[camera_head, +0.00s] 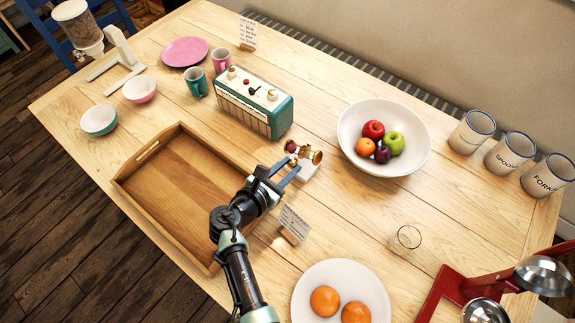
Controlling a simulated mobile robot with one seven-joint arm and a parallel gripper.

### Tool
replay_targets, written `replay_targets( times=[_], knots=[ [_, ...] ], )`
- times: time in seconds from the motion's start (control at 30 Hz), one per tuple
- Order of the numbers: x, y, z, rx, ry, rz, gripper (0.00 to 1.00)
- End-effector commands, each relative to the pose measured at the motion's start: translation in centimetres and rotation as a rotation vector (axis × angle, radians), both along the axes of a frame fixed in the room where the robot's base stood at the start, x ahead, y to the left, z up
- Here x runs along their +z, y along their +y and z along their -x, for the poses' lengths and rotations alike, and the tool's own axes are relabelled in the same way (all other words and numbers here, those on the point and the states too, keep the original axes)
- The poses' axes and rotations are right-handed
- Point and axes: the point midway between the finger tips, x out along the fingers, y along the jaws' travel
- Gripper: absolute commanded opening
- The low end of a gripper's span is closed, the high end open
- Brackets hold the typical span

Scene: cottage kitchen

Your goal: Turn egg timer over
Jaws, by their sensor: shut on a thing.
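The egg timer (315,157) is a small brass-coloured piece with a dark red part at its left end. It lies roughly sideways in the head view, right of the radio, at the tip of my arm. My gripper (288,170) is shut on the egg timer, with its two fingers reaching up to it from the lower left. A small white block (309,170) shows just below and behind the timer. The fingers hide part of the timer, and I cannot tell whether it touches the block.
A wooden tray (140,157) lies left of my arm. A teal radio (280,119) stands behind the gripper. A white fruit bowl (350,120) is to the right. A small card (294,220) stands near the gripper, and a plate of oranges (336,280) is in front.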

Motion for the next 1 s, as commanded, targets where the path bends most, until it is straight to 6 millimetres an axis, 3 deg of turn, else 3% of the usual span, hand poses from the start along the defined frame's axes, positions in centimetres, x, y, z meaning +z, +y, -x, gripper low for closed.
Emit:
replay_targets(
  times=[0.33, 0.37, 0.53, 0.87, 1.0],
  knots=[
    [0.2, 0.0, -0.1, 0.000, -0.005, 0.000, 0.00],
    [0.2, 0.0, -0.1, 0.000, -0.005, 0.000, 0.32],
    [0.1, 0.0, -0.1, 0.000, -0.005, -0.001, 0.60],
    [0.1, 0.1, 0.1, 0.001, -0.002, -0.002, 0.60],
    [0.7, 0.9, 1.2, 0.003, -0.001, -0.004, 0.60]
  ],
)
